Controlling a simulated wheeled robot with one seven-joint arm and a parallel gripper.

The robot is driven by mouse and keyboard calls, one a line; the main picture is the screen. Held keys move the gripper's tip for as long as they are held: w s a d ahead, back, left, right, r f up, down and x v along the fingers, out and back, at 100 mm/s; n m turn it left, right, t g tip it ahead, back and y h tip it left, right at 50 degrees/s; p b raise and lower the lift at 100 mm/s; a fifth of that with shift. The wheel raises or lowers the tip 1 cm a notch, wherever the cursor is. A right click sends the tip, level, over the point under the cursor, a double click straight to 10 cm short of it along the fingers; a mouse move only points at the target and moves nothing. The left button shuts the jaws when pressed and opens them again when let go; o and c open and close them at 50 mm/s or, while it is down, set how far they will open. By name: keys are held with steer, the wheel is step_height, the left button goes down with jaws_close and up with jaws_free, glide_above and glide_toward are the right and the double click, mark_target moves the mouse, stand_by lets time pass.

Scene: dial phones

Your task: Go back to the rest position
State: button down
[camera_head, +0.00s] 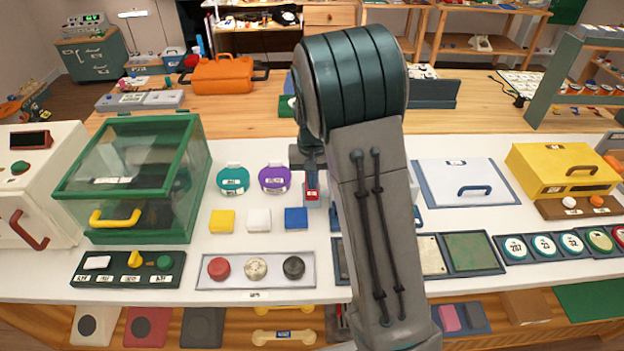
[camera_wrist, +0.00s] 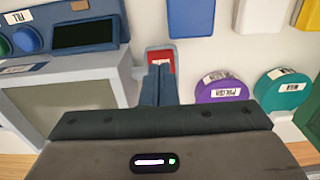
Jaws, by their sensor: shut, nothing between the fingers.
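My gripper (camera_head: 312,178) is over the white table (camera_head: 250,150), its fingers together and empty. In the wrist view my gripper (camera_wrist: 158,72) points at a small red-faced block with a pale frame (camera_wrist: 161,54), and the fingertips overlap its near edge. The block also shows in the head view (camera_head: 312,195), just below the fingers. I cannot tell whether the fingers touch it. My arm reaches across the middle of the head view and hides part of the table.
A purple disc (camera_head: 274,178) and a teal disc (camera_head: 232,179) lie just left of my gripper. A green-framed glass box (camera_head: 190,205) stands further left. In the wrist view, a grey device with a dark screen (camera_wrist: 85,35) is close on the left.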

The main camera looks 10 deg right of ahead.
steer(key=shift+r+p, duration=0.35)
steer(key=shift+r, duration=0.45)
steer(key=shift+s+r, duration=0.1)
steer(key=shift+r, duration=0.05)
steer(key=s+r+n+t, duration=0.1)
steer(key=s+r, duration=0.5)
steer(key=s, duration=0.6)
steer(key=s+r+n+t, duration=0.1)
steer(key=s+r, duration=0.5)
steer(key=s, duration=0.7)
steer(key=shift+r+t, duration=0.3)
steer(key=shift+t, duration=0.2)
